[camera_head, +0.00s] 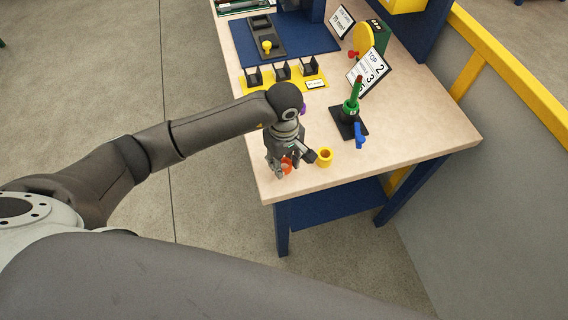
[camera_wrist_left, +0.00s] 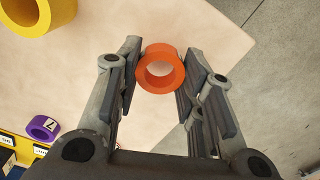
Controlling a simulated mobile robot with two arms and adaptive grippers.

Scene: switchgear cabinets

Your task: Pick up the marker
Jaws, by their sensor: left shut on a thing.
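An orange ring (camera_wrist_left: 161,69), which looks like a ring marker, sits between the fingertips of my left gripper (camera_wrist_left: 158,75) in the left wrist view, with a finger on each side. In the head view my left gripper (camera_head: 280,164) points down near the table's front left corner, shut on the orange ring (camera_head: 287,164), which it partly hides. A larger yellow ring (camera_head: 325,157) stands just right of the gripper. A purple ring marked 7 (camera_wrist_left: 43,128) lies farther off. My right gripper is not in view.
The table (camera_head: 400,160) holds a black stand with a green post (camera_head: 351,106) and a blue piece (camera_head: 359,135) right of my arm. Behind are a yellow rack with black bins (camera_head: 281,71), a numbered sign (camera_head: 371,70) and a blue mat (camera_head: 305,42). The front right tabletop is clear.

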